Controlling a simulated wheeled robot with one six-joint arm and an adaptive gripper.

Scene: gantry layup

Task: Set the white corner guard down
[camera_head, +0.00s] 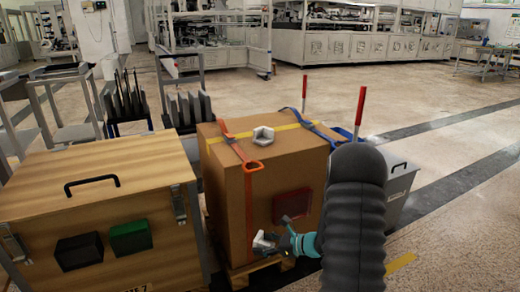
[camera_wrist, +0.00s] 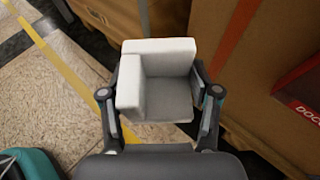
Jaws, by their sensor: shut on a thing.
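My gripper (camera_wrist: 160,118) is shut on a white corner guard (camera_wrist: 158,60), with one finger on each side of it. The guard's open inner corner faces the wrist camera. In the head view, my gripper (camera_head: 283,243) and the held guard (camera_head: 264,243) are low in front of the cardboard box (camera_head: 225,195), near its lower front face. Whether the guard touches the box or anything below cannot be told. A second white corner guard (camera_head: 263,136) sits on top of the box, by the crossing of the straps.
An orange strap (camera_head: 249,205) and a blue strap (camera_head: 322,132) run over the box, which stands on a wooden pallet (camera_head: 247,272). A red document pouch (camera_head: 292,205) is on its front. A wooden crate (camera_head: 100,177) stands left, a grey bin (camera_head: 399,182) right.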

